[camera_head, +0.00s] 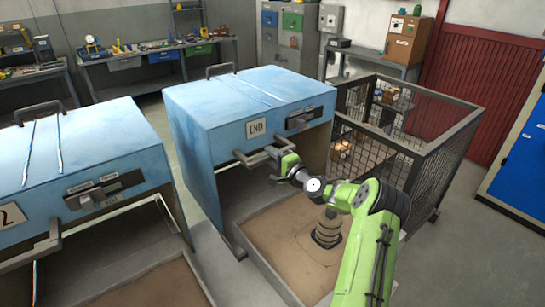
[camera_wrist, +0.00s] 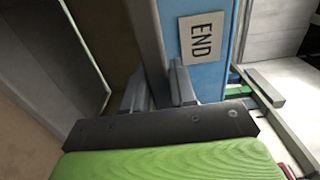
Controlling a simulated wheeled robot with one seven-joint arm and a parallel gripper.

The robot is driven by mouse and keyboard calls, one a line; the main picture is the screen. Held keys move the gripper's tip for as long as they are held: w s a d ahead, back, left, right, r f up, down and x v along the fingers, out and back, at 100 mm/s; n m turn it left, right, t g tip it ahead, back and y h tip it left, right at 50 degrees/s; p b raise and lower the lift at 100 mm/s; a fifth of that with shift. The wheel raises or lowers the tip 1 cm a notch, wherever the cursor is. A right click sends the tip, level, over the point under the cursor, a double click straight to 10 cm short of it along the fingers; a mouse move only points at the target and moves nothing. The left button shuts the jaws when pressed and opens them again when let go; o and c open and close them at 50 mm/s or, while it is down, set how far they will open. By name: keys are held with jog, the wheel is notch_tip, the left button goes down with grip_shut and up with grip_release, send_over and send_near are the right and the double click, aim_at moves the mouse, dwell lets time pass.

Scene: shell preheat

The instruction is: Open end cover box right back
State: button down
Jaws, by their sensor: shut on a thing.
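The end cover box (camera_head: 245,108) is a blue box with a white "END" plate (camera_head: 256,128) on its front, left of a dark latch-like fitting (camera_head: 299,121). A grey bar handle (camera_head: 247,158) runs along the lower front edge of the box. My gripper (camera_head: 281,160) is at the right part of this handle, with its jaws shut on it. In the wrist view the two grey fingers (camera_wrist: 158,88) stand on either side of the grey bar (camera_wrist: 147,38), close to the "END" plate (camera_wrist: 201,39). The grip itself is partly hidden by the fingers.
A second blue box (camera_head: 90,150) with its own handle stands at the left. A sand-coloured tray (camera_head: 262,268) lies below the end box's front. A wire-mesh cage (camera_head: 405,150) stands close on the right. Workbenches line the back.

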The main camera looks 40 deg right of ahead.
jog(key=c, duration=1)
grip_release()
jog(key=s, duration=1.6)
jog(key=shift+d+b, duration=0.2)
jog(key=shift+b, duration=0.2)
jog(key=shift+f, duration=0.1)
